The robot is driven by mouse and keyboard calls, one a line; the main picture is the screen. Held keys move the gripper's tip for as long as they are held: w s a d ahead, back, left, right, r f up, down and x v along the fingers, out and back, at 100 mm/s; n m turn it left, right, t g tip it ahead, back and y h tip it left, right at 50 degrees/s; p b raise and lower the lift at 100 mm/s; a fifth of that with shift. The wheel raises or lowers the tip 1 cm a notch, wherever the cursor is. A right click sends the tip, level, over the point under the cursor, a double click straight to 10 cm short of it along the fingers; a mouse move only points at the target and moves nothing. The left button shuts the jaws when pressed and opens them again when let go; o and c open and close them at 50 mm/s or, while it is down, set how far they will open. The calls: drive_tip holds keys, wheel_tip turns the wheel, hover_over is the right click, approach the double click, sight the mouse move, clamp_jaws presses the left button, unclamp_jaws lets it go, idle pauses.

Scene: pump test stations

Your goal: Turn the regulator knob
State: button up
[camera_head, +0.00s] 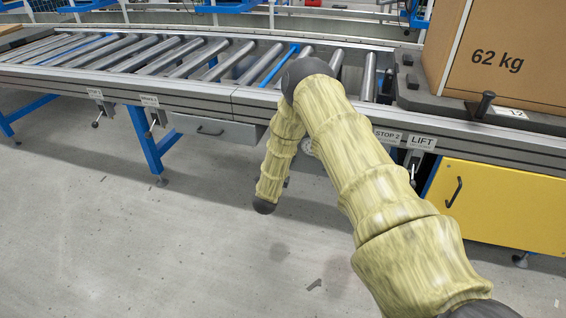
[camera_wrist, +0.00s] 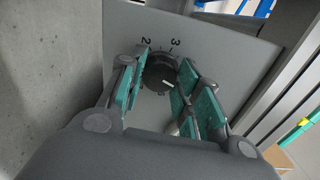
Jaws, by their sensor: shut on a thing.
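The regulator knob (camera_wrist: 161,72) is dark and round, with a pale pointer line. It sits on a grey panel (camera_wrist: 215,45) with printed numbers around it, of which 2 and 3 are readable. My gripper (camera_wrist: 160,88) has green finger pads on both sides of the knob and is shut on it in the wrist view. The lower part of the dial is partly covered by the fingers. In the head view my arm hides the knob, and the gripper cannot be made out there.
A roller conveyor (camera_head: 240,98) runs across the back, with labels STOP 2 and LIFT on its rail. A large carton (camera_head: 500,55) marked 62 kg stands on it at right. A yellow cabinet (camera_head: 505,205) is below. The floor (camera_head: 150,250) at front left is largely clear.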

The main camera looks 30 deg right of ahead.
drive_tip(key=shift+d+m, duration=0.15)
drive_tip(key=shift+m, duration=0.45)
drive_tip(key=o, duration=1)
drive_tip(key=shift+o, duration=0.2)
drive_tip(key=v, duration=1.2)
